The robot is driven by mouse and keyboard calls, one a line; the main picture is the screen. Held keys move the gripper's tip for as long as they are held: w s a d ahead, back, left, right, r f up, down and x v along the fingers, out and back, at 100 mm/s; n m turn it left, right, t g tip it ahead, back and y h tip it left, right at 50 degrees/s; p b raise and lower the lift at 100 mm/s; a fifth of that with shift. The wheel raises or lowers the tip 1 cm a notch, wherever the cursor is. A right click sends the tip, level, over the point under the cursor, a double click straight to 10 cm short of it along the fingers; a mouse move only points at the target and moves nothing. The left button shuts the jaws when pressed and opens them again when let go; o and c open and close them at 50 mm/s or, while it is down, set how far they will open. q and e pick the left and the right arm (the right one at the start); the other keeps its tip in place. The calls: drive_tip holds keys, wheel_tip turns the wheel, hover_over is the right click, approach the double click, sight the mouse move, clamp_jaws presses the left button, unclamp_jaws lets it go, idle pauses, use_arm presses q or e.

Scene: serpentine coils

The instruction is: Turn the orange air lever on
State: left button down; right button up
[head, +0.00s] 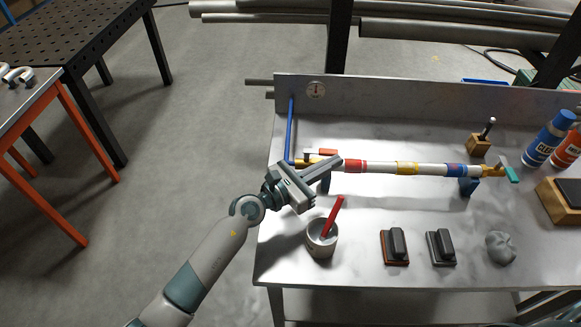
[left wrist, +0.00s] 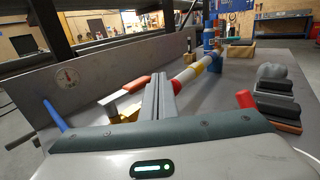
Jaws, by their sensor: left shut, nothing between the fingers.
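The orange air lever (head: 327,152) sits on the brass valve at the left end of a banded tube (head: 380,167). It lies roughly in line with the tube. In the left wrist view the orange lever (left wrist: 137,83) shows just left of my fingers, with the yellow brass fitting below it, partly hidden. My left gripper (head: 331,168) is shut and empty, its fingertips at the valve end, beside the lever. It also shows in the left wrist view (left wrist: 162,92). I cannot tell whether the fingers touch the lever. My right gripper is not in view.
A blue hose (head: 290,130) rises at the valve's left. A teal lever (head: 510,171) is at the tube's right end. A cup with a red stick (head: 320,246), two dark blocks (head: 396,244) and a grey lump (head: 500,248) stand in front. Bottles (head: 548,140) are at the right.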

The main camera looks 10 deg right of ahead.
use_arm(q)
drive_tip(key=b+v, duration=0.4)
drive_tip(key=v, duration=1.3)
drive_tip(key=shift+a, duration=0.25)
drive_tip(key=shift+r, duration=0.1)
